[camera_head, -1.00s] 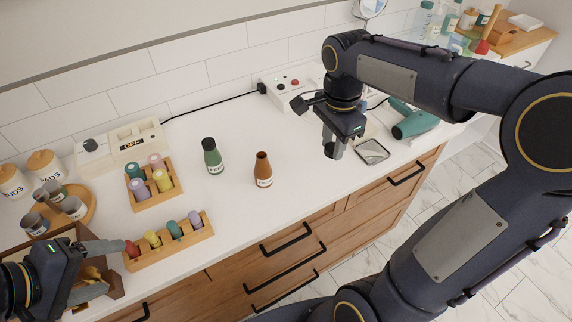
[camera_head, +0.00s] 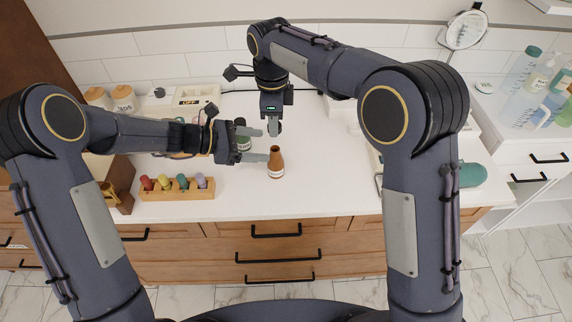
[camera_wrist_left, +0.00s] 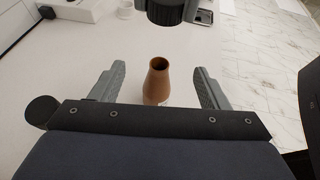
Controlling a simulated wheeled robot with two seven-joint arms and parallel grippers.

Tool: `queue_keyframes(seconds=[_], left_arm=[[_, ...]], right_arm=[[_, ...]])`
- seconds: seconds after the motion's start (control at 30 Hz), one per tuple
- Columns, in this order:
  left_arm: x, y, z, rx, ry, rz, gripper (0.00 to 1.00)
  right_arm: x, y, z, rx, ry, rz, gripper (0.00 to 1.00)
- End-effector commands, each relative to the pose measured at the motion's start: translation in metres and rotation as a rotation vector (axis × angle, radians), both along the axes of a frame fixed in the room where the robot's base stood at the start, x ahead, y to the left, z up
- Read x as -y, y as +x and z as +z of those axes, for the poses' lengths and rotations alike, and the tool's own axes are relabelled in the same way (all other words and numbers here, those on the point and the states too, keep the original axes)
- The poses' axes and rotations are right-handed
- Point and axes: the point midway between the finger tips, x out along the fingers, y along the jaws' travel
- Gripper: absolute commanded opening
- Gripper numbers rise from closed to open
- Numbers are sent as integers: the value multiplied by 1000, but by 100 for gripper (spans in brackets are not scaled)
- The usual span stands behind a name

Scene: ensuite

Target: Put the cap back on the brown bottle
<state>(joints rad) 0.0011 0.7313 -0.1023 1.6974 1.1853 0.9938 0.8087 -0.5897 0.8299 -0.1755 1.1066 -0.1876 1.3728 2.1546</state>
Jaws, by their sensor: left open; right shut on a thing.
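The brown bottle (camera_head: 276,165) stands upright and uncapped on the white counter. In the left wrist view the bottle (camera_wrist_left: 159,82) shows its open neck between my left fingers, with a gap on each side. My left gripper (camera_head: 263,145) is open and reaches in from the left at the bottle. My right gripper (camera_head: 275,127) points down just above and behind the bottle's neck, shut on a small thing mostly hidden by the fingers. A dark ribbed cylinder (camera_wrist_left: 166,10), seemingly the cap, hangs above and beyond the bottle in the left wrist view.
A green bottle (camera_head: 243,141) stands behind my left gripper, partly hidden. A wooden rack (camera_head: 178,194) with several coloured rolls lies to the left. A teal hair dryer (camera_head: 472,175) is at the right. The counter right of the brown bottle is clear.

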Motion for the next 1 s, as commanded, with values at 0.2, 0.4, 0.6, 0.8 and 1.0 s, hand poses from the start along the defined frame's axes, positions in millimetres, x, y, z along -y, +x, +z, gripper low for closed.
queue_keyframes(seconds=[0.2,0.4,0.6,0.8,1.0], left_arm=[[0,0,0,-1,0,0,69],[0,0,-6,-2,1,0,69],[0,-1,-34,-7,1,0,69],[0,-1,-75,-5,1,-1,69],[30,4,-93,-1,1,-5,69]], right_arm=[[0,0,0,0,0,0,8],[0,0,0,-1,0,0,8],[0,0,0,-1,0,0,8],[0,0,0,-1,0,0,8],[0,0,0,-1,0,0,8]])
